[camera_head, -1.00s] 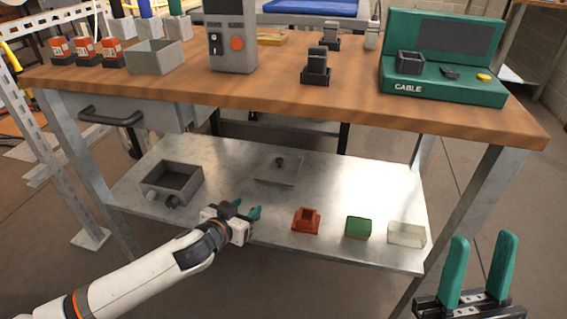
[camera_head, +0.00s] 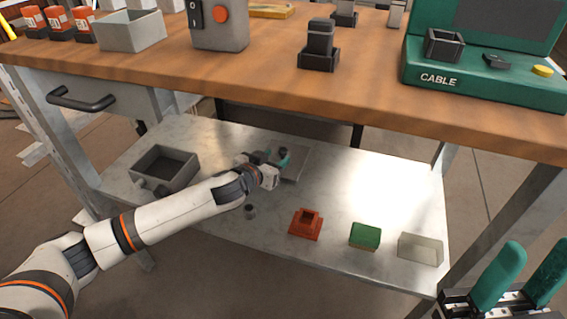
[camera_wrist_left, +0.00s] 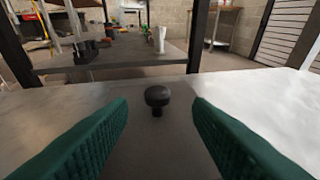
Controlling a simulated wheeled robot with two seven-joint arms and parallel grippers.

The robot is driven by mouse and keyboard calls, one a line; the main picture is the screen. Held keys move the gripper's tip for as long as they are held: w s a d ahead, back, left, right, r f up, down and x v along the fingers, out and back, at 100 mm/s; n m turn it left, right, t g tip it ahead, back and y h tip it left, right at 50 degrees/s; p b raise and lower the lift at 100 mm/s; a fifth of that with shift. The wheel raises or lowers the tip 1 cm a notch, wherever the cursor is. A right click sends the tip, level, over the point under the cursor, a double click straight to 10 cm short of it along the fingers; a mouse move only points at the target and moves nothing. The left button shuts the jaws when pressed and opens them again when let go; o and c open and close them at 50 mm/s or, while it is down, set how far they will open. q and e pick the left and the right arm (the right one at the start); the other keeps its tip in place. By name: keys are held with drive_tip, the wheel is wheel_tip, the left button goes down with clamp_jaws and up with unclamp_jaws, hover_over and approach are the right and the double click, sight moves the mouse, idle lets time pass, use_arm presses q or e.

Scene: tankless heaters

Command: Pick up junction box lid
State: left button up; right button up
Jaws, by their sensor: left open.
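The junction box lid (camera_head: 296,165) is a flat grey plate lying on the metal lower shelf, partly hidden by my left gripper in the head view. Its dark round knob (camera_wrist_left: 157,97) stands upright in the middle of the left wrist view. My left gripper (camera_head: 272,160) is open, with its green fingers on either side of the knob's line and the knob apart from both. My right gripper (camera_head: 517,278) is at the lower right of the head view, its green fingers apart and empty. The open grey junction box (camera_head: 168,168) sits at the shelf's left.
A red block (camera_head: 305,224), a green block (camera_head: 365,235) and a pale clear block (camera_head: 420,249) stand along the shelf's front right. A small dark cylinder (camera_head: 250,211) is near the front edge. The wooden tabletop (camera_head: 250,75) overhangs the shelf.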

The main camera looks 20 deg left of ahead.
sight(281, 153)
use_arm(q)
drive_tip(key=shift+b+x, duration=1.4)
drive_tip(key=shift+x, duration=1.3)
drive_tip(key=shift+w+a+r, duration=0.1)
drive_tip(key=shift+r, duration=0.05)
clamp_jaws()
